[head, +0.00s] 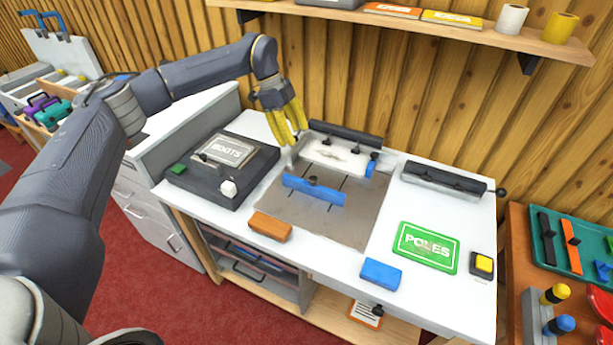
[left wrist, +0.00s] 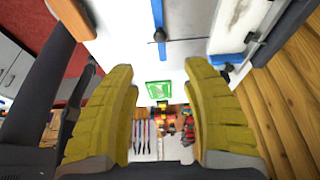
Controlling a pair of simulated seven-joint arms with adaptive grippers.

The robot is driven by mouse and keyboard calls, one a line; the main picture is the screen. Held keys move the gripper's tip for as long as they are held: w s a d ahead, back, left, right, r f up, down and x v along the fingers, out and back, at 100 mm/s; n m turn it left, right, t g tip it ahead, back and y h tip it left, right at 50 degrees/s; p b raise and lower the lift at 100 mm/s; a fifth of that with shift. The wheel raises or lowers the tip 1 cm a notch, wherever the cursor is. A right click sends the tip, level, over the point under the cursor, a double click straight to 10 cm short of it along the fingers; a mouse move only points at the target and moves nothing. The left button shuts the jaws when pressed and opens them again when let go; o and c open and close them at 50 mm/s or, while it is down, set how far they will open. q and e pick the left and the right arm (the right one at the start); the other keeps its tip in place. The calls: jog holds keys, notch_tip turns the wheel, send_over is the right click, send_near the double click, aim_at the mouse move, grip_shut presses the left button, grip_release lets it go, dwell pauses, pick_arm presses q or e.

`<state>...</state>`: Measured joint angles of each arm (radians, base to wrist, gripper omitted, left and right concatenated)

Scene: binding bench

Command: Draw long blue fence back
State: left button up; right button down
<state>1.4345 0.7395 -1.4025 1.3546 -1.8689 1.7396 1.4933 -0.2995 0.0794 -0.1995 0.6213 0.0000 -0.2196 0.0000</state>
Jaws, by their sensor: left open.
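The long blue fence (head: 314,192) stands on the grey-brown plate of the bench, across the plate's slots, with a dark knob (head: 312,180) near its middle. In the left wrist view the blue fence (left wrist: 157,12) shows at the top centre, ahead of the fingertips. My left gripper (head: 292,134) is above the back left of the plate, behind the fence and apart from it. Its yellow fingers are spread and empty, as the left wrist view (left wrist: 148,68) also shows. My right gripper is in neither view.
A white block (head: 342,158), a black bar (head: 345,133) and a short blue fence (head: 371,166) stand at the plate's back. A black press with a BOOTS plate (head: 229,150) is left. Orange (head: 270,227) and blue (head: 381,273) blocks lie in front. A green POLES card (head: 426,262) lies right.

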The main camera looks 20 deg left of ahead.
aim_at(313, 178)
pick_arm(q)
jog(key=x, duration=1.5)
jog(key=shift+d+f, duration=0.15)
jog(key=shift+f, duration=0.15)
grip_shut()
jog(key=shift+d, duration=0.1)
